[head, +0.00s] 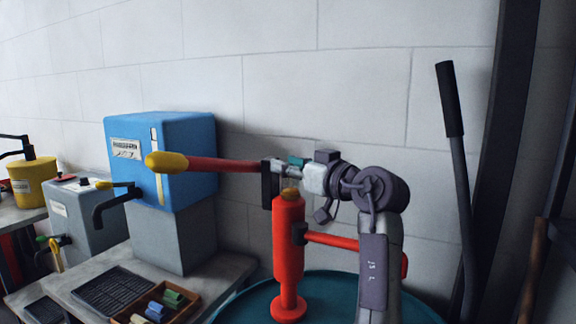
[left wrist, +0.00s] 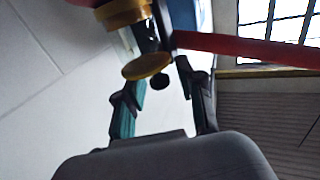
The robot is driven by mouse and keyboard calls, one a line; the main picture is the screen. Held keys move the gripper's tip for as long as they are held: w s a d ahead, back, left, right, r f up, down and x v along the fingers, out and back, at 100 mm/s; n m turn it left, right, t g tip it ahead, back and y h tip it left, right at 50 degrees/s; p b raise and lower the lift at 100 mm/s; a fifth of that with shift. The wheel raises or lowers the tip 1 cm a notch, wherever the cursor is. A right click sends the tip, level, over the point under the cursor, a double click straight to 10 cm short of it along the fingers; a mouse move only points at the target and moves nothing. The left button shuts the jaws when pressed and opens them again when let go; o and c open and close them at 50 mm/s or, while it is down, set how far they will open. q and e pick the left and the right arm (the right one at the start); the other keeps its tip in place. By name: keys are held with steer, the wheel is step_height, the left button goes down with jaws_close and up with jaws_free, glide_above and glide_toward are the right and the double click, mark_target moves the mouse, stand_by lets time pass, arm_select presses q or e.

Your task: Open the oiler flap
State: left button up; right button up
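My left gripper (head: 275,180) is just above and behind the brass cap, close to the red lever. In the left wrist view its two fingers (left wrist: 158,80) are apart, with the disc near their tips. Whether they touch it is unclear. My right gripper is not in view.
A red lever (head: 215,164) with a yellow grip runs left from the gripper. The teal drum top (head: 330,285) is below. A blue box (head: 185,150) stands left, and a tall black-handled lever (head: 455,150) right. A wooden tray (head: 178,315) sits front left.

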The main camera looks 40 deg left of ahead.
arm_select(q)
jaws_close()
